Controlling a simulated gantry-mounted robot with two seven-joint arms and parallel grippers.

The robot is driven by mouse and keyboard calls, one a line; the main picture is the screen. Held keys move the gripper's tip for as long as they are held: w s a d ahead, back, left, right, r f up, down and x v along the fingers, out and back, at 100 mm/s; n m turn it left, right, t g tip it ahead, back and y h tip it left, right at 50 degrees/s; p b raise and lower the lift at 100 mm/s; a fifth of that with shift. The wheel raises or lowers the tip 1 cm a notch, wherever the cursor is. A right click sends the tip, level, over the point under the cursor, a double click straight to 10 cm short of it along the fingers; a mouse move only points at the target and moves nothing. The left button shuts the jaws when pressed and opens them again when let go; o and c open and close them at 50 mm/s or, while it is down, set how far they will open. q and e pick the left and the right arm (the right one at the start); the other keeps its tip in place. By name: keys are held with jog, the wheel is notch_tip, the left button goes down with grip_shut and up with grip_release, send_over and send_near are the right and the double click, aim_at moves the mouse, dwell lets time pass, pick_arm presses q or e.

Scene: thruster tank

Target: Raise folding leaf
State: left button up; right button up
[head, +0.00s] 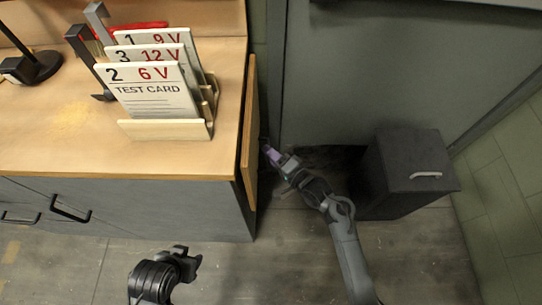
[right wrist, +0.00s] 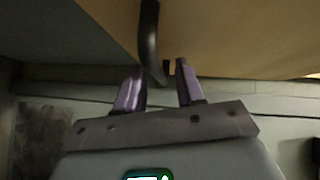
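The folding leaf (head: 250,135) is a wooden panel hanging down at the right end of the workbench in the head view. My right gripper (head: 268,151) is low beside the leaf's outer side. In the right wrist view, the underside of wood (right wrist: 225,35) fills the top, and a dark curved bar (right wrist: 149,40) reaches down toward the gap between the purple fingers of my right gripper (right wrist: 160,88). The fingers are apart; I cannot tell whether they touch the bar. My left gripper (head: 180,262) is at the bottom of the head view; its fingers do not show clearly.
The workbench top (head: 60,135) holds test cards (head: 150,90) in a wooden rack (head: 165,130), and a black lamp stand (head: 35,68). A dark cabinet (head: 405,175) with a light handle stands on the floor to the right. Floor is clear in front.

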pick_arm(q)
jog(key=shift+d, duration=0.1)
pick_arm(e)
jog(key=shift+c, duration=0.5)
pick_arm(q)
jog(key=shift+d, duration=0.1)
pick_arm(e)
grip_shut()
jog(key=shift+d, duration=0.1)
